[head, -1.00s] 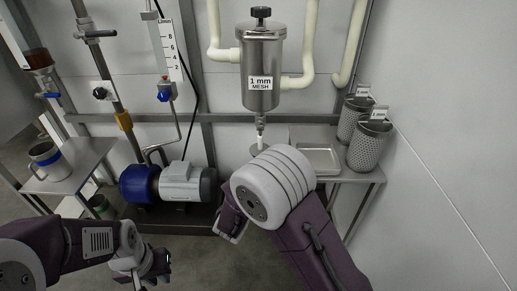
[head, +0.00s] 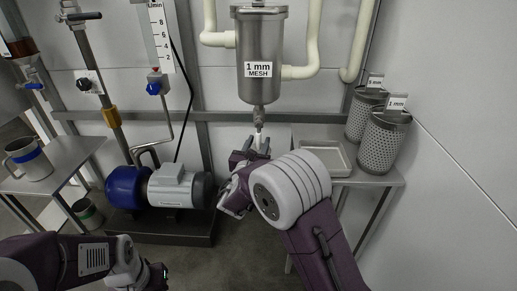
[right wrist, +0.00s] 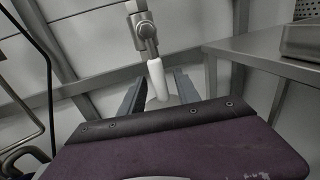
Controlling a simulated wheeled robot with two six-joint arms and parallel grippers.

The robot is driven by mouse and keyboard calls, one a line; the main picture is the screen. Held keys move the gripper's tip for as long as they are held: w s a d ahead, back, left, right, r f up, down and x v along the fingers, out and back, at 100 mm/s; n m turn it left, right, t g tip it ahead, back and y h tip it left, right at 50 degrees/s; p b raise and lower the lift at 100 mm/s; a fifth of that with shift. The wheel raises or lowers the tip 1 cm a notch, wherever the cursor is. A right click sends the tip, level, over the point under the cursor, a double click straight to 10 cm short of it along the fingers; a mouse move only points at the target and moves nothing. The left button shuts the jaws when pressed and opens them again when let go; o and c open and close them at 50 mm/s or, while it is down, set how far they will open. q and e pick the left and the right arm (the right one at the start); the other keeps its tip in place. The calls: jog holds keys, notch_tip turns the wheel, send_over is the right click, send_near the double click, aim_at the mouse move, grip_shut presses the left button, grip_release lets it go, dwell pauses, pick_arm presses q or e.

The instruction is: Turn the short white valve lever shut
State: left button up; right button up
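The short white lever (head: 258,139) hangs down from a small metal valve (head: 259,115) under the steel strainer housing marked "1 mm MESH" (head: 262,55). In the right wrist view the white lever (right wrist: 157,80) points down from the valve body (right wrist: 144,30). My right gripper (head: 250,158) is just below the valve. In the right wrist view its two fingers (right wrist: 158,92) are apart, with the lever's lower part showing between them; I see no clear contact. My left gripper (head: 155,276) is low at the left, far from the valve, its fingers unclear.
A steel side table (head: 378,180) at the right carries a tray (head: 322,158) and two mesh baskets (head: 384,140). A pump (head: 165,187) stands at the left. A blue-handled valve (head: 153,88) is on the pipe above it. A jug (head: 28,160) stands on the left table.

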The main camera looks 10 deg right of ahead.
jog(key=shift+w+d+r, duration=0.1)
jog(key=shift+w, duration=0.15)
grip_shut()
dwell(1.3)
